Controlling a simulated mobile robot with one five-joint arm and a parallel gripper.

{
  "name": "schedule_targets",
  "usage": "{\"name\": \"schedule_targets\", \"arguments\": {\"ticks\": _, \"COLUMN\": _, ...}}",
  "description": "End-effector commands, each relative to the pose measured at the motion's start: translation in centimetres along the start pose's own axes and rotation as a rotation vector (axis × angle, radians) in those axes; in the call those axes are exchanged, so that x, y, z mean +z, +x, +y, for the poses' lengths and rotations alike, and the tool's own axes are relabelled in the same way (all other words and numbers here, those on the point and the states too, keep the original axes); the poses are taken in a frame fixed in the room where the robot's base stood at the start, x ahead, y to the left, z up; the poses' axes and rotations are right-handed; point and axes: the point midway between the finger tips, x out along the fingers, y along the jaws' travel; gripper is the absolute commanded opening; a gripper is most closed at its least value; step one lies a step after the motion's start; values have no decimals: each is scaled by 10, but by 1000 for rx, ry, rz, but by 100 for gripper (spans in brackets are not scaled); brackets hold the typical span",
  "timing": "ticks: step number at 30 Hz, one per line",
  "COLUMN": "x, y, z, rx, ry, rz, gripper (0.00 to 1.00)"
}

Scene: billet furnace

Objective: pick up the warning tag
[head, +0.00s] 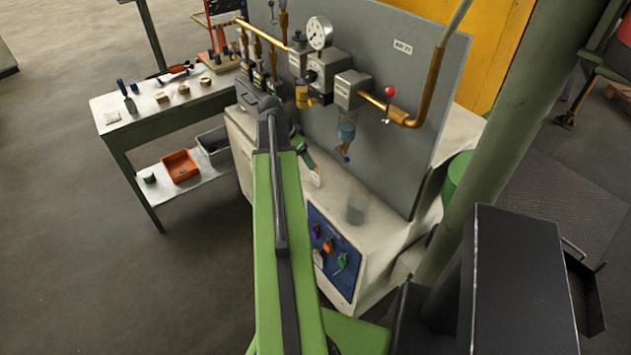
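A blue board (334,270) on the front of the pale cabinet carries several small coloured items, among them purple, orange and green ones. A small pale and reddish piece (318,258) at its left edge may be the warning tag; it is too small to tell. My green arm rises through the middle of the view to a dark joint and covers part of the cabinet. A green and dark item with a whitish end shows just right of that joint; I cannot tell whether it belongs to my arm. I cannot make out my gripper's fingers.
A grey panel (400,75) with gauges, pipes and a red-knobbed valve stands on the cabinet (375,235). A grey cup (356,208) sits on the cabinet top. A green bench (128,132) with tools and bins is left. A green post (505,130) stands right. Left floor is clear.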

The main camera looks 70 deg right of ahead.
Motion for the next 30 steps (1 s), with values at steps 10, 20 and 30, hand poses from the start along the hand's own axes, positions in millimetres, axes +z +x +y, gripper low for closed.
{"name": "schedule_targets", "arguments": {"ticks": 10, "x": 4, "y": 85, "z": -1, "rx": -1, "ry": -2, "rz": 0, "gripper": 80}}
{"name": "schedule_targets", "arguments": {"ticks": 20, "x": 1, "y": 100, "z": 0, "rx": -1, "ry": -3, "rz": -1, "gripper": 80}}
{"name": "schedule_targets", "arguments": {"ticks": 30, "x": -3, "y": 142, "z": 2, "rx": -2, "ry": -5, "rz": -1, "gripper": 80}}
